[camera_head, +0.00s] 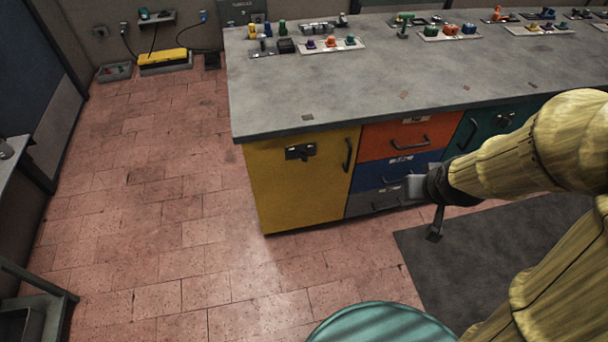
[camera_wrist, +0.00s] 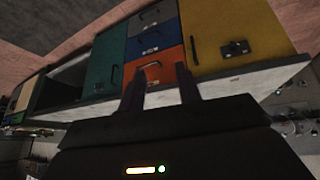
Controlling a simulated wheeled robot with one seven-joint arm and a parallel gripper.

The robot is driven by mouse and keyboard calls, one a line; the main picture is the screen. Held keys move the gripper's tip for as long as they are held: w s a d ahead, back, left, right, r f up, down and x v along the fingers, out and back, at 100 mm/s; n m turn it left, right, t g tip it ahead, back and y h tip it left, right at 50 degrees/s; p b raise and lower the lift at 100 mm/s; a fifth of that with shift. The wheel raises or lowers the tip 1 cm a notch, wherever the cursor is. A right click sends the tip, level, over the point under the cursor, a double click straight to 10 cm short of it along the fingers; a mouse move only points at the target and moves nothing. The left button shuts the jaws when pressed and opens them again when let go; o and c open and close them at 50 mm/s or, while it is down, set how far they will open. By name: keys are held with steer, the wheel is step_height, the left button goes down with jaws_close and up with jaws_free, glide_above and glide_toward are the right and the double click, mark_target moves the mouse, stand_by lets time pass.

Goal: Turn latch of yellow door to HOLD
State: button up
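The yellow door (camera_head: 290,192) is the left front of the workbench and looks closed. Its latch (camera_head: 300,152), a dark plate with a small knob, sits near the top middle. A dark vertical pull handle (camera_head: 347,155) is at its right edge. The latch also shows in the wrist view (camera_wrist: 236,48), which is upside down; its setting is too small to read. My gripper (camera_wrist: 160,88) is open and empty, its two fingers apart. In the head view it is right of the yellow door, in front of the drawers, clear of the latch.
Orange (camera_head: 408,136), blue (camera_head: 395,168) and grey drawers are right of the yellow door, then a teal door (camera_head: 490,127). The grey benchtop (camera_head: 400,85) overhangs them. A teal round top (camera_head: 380,325) stands in the foreground. The tiled floor left of the bench is clear.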

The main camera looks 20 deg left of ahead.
mark_target(302, 160)
steer(key=w+a+f+n+t+y+b, duration=0.3)
steer(key=a+f+n+b, duration=0.3)
steer(key=a+f+b, duration=0.6)
steer(key=w+a+f+n+t+y+b, duration=0.3)
steer(key=a+f+b, duration=0.9)
steer(key=b, duration=1.1)
step_height(302, 160, down, 4)
steer(key=n+t+y, duration=0.2)
steer(key=t, duration=0.1)
steer(key=shift+a+f+n+y, duration=0.2)
steer(key=shift+a+n+y, duration=0.1)
steer(key=shift+a+n, duration=0.1)
steer(key=shift+w, duration=0.1)
steer(key=shift+w, duration=0.1)
steer(key=b+x, duration=0.4)
steer(key=x, duration=1.3)
steer(key=shift+w+b, duration=0.1)
steer(key=shift+b, duration=0.25)
steer(key=shift+c, duration=0.2)
jaws_close()
